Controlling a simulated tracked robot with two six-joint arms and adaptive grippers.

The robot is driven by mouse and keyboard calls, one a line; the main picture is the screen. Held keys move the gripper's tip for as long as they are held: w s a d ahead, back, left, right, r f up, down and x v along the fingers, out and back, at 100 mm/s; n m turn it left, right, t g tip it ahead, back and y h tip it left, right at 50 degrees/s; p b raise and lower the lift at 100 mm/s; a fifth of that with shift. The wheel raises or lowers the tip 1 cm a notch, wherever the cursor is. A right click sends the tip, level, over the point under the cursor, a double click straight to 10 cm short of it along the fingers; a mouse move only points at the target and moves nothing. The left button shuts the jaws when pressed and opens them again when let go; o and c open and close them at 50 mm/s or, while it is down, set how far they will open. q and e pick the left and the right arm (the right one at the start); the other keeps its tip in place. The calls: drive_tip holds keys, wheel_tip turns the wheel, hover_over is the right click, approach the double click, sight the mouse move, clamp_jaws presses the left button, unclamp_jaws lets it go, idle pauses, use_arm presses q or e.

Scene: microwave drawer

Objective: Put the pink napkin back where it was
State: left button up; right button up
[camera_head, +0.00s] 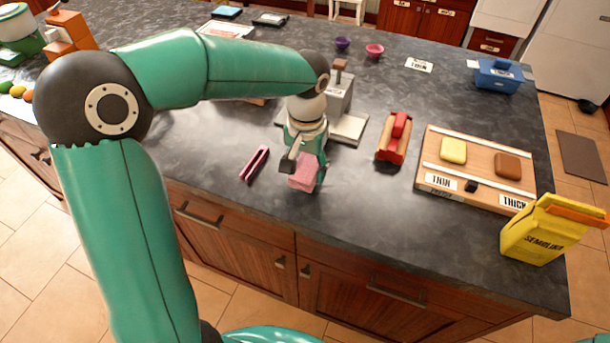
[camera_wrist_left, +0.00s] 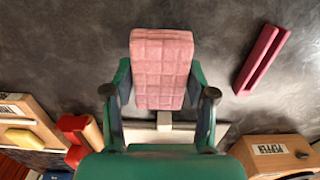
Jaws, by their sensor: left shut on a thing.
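The pink napkin (camera_head: 304,177) is a small folded, quilted pad held in my left gripper (camera_head: 307,168), over the front part of the dark counter. In the left wrist view the napkin (camera_wrist_left: 161,70) sits between the two fingers of my left gripper (camera_wrist_left: 161,95), which are shut on its sides. A dark pink slotted holder (camera_head: 255,164) lies on the counter just left of the gripper. It also shows in the left wrist view (camera_wrist_left: 262,60) at the upper right, apart from the napkin. I cannot tell whether the napkin touches the counter. My right gripper is not in view.
A grey press-like device (camera_head: 340,97) stands behind the gripper. A red-and-wood item (camera_head: 396,138), a wooden board (camera_head: 480,143) with yellow and brown pieces, and a yellow semolina bag (camera_head: 545,230) are to the right. The counter's front edge is close.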

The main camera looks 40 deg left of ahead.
sight(306, 178)
use_arm(q)
wheel_tip(306, 178, down, 3)
drive_tip(key=shift+f, duration=0.2)
drive_tip(key=shift+f, duration=0.1)
drive_tip(key=o, duration=1.2)
